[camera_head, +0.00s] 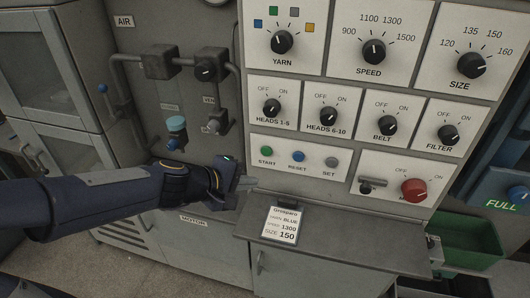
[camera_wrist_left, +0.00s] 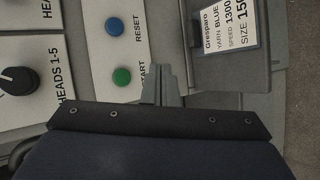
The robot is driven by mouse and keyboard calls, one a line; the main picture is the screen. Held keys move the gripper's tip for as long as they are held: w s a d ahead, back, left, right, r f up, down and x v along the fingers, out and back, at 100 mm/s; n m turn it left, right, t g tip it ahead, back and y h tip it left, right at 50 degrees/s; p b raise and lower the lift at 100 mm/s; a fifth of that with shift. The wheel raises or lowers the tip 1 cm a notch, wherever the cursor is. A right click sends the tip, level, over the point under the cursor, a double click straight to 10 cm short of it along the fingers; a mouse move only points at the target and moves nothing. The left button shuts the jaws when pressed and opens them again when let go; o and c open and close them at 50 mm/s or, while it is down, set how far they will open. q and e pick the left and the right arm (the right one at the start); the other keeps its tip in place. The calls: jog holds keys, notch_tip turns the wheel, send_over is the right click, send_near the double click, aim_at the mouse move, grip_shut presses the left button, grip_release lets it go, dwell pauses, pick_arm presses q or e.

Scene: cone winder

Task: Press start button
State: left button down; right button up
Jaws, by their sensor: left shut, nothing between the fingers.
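The green start button (camera_head: 266,150) sits at the left of the lower button plate, above the label START. In the left wrist view the green button (camera_wrist_left: 122,76) lies just left of my fingertips, with the blue reset button (camera_wrist_left: 114,26) above it. My left gripper (camera_head: 246,183) is shut and empty, below and slightly left of the start button in the head view. Its closed fingers (camera_wrist_left: 160,84) reach beside the START label and cover part of it in the wrist view. I cannot tell the gap to the panel. My right gripper is not in view.
Blue reset (camera_head: 298,155) and grey set (camera_head: 331,162) buttons share the plate. A red knob (camera_head: 414,189) is to the right. A ledge (camera_head: 340,232) with an order card (camera_head: 282,225) juts out below. Pipes and valves (camera_head: 170,65) stand left. A green bin (camera_head: 472,240) is right.

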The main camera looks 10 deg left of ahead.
pick_arm(q)
jog(key=p, duration=0.1)
send_near(269, 156)
notch_tip(269, 156, down, 3)
jog(key=d, duration=0.3)
jog(key=shift+w+f, duration=0.2)
jog(key=shift+w, duration=1.15)
jog(key=shift+w, duration=0.15)
dwell(0.5)
jog(key=shift+w, duration=0.3)
jog(key=shift+w, duration=0.4)
dwell(0.6)
jog(key=shift+s, duration=0.85)
